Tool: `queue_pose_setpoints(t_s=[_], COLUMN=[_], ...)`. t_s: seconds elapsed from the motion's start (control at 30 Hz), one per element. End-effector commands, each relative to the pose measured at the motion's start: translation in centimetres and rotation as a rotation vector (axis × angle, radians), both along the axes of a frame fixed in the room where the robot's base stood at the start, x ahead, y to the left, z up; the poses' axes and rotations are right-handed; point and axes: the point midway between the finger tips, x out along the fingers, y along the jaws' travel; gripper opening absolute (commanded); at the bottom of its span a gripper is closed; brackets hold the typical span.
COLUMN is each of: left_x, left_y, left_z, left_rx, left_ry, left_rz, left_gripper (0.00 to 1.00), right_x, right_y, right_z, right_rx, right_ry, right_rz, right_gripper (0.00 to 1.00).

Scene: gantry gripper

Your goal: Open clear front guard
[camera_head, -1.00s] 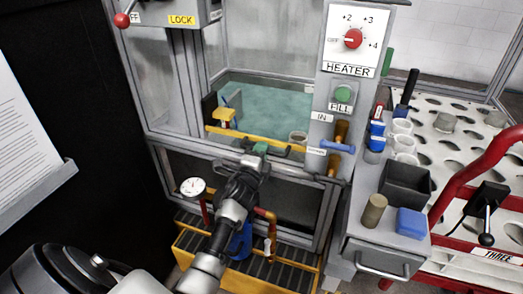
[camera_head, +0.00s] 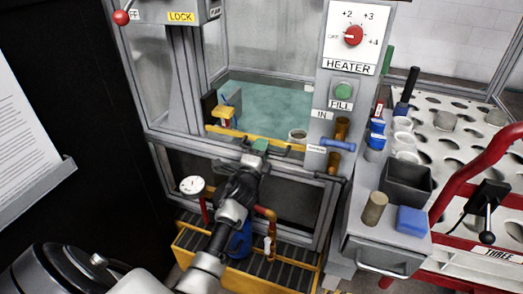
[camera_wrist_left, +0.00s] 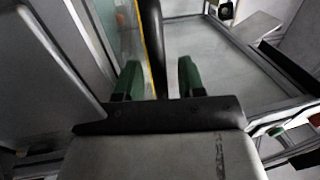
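The clear front guard (camera_head: 268,62) covers the front opening of the grey-framed cabinet, with a yellow strip (camera_head: 225,132) along its lower edge. In the left wrist view, the two green fingers (camera_wrist_left: 158,80) stand apart on either side of the black handle (camera_wrist_left: 152,40). A gap shows between the handle and the right finger. My right gripper is not in view.
Behind the guard is a tank of greenish water (camera_head: 270,105). A heater panel (camera_head: 352,35) with a red dial and green button stands at right. A gauge (camera_head: 192,185) and yellow step (camera_head: 200,252) are below. A side counter (camera_head: 385,250) holds bins and cups.

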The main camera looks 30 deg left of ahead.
Motion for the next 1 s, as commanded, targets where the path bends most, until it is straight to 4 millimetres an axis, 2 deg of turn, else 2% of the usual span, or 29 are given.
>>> queue_pose_setpoints(t_s=[0.17,0.4,0.63,0.8,1.0], left_x=[-0.9,-5.4,-9.1,-10.2,-10.3], left_y=[-0.3,-1.3,-2.2,-2.5,-2.5], left_z=[-0.2,-1.0,-1.8,-2.0,-2.0], left_rx=[-0.001,-0.002,-0.002,0.000,0.000], left_ry=[0.001,0.003,0.003,0.001,0.000], left_rz=[0.000,0.001,0.001,0.000,0.000], left_gripper=[0.39,0.39,0.39,0.39,0.39], right_x=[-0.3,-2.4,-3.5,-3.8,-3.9], right_y=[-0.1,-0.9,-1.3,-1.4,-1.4], right_z=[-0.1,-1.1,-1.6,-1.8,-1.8], right_rx=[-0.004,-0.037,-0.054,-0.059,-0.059], right_ry=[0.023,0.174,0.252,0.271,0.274], right_rz=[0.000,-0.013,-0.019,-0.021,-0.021], right_gripper=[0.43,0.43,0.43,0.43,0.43])
